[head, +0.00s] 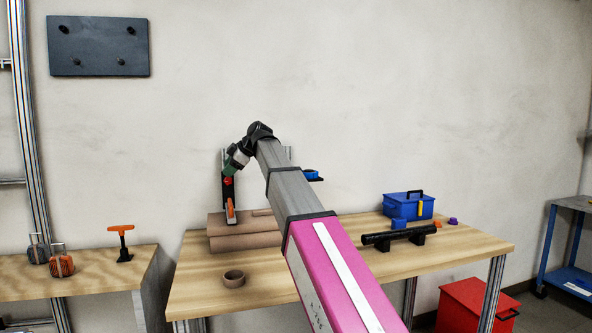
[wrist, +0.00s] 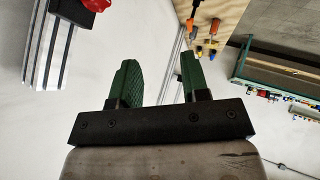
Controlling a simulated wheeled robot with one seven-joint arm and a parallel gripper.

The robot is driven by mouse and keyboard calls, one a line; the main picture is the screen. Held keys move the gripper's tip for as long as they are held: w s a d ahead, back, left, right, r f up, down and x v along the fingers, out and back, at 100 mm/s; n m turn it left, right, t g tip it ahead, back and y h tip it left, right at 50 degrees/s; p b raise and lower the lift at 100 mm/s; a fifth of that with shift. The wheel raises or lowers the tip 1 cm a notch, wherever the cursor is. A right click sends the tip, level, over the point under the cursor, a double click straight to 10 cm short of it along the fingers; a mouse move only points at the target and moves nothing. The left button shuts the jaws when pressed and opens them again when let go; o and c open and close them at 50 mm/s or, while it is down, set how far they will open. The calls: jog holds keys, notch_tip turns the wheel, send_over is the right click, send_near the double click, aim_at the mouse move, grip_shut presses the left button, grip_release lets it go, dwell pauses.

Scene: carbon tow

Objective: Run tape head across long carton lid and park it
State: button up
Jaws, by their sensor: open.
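The long brown carton (head: 245,240) lies on the wooden table in the head view, and my arm hides its right part. A dark upright piece with a red knob (head: 228,181) and an orange part (head: 231,210) stands at the carton's left portion; I take it for the tape head. My gripper (head: 232,167) is just above the red knob, partly hidden by my wrist. In the wrist view the green fingers of my gripper (wrist: 157,64) are apart with nothing between them. A red knob (wrist: 97,4) shows at the upper left there, outside the fingers.
A blue piece (head: 311,174) sits on a dark ledge right of my arm. A brown ring (head: 233,279) lies at the table's front. A black bar on supports (head: 398,237) and a blue toolbox (head: 408,206) are at the right. A red bin (head: 476,304) stands below.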

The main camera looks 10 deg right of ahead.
jog(key=w+d+r+g+h, duration=0.15)
jog(key=d+r+h, duration=0.25)
jog(key=d, duration=0.9)
jog(key=w+d+r+h, duration=0.2)
jog(key=d+r+h, duration=0.25)
jog(key=d, duration=0.75)
jog(key=shift+y, duration=0.35)
jog(key=x, duration=1)
jog(key=shift+s+f, duration=0.1)
jog(key=shift+s, duration=0.1)
grip_shut()
